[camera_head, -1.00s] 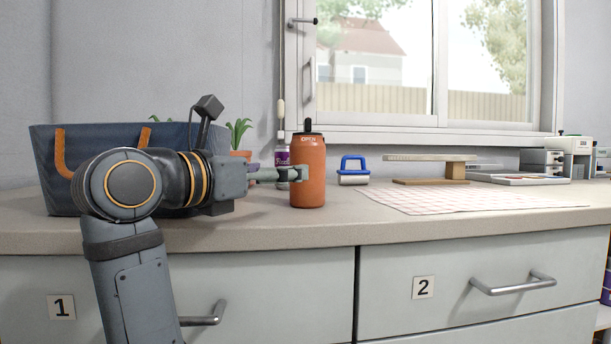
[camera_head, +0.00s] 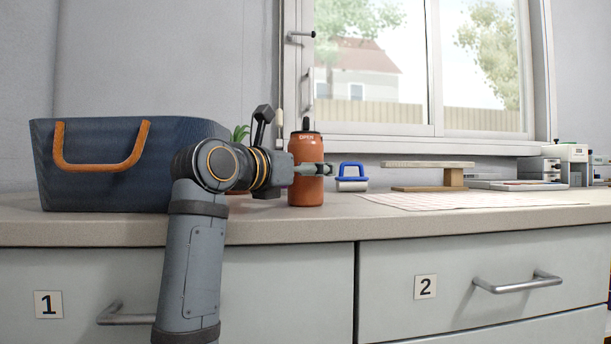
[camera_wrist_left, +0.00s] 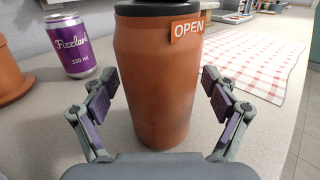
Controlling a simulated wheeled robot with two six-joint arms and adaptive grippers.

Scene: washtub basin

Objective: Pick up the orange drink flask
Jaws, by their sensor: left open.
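The orange drink flask (camera_head: 305,189) stands upright on the counter, with a dark cap and an "OPEN" label. In the left wrist view the flask (camera_wrist_left: 160,80) stands between the two fingers of my left gripper (camera_wrist_left: 161,105). The fingers are spread, one on each side of it, with small gaps to its sides. In the head view my left gripper (camera_head: 316,169) reaches in from the left at the flask's upper middle, with a finger across its front. My right gripper is not in view.
A dark blue basket (camera_head: 180,165) with orange handles stands left on the counter. A purple can (camera_wrist_left: 73,44) and a terracotta pot (camera_wrist_left: 10,72) are close by. A blue-handled roller (camera_head: 351,178), a wooden stand (camera_head: 427,176) and a checked cloth (camera_head: 450,201) lie to the right.

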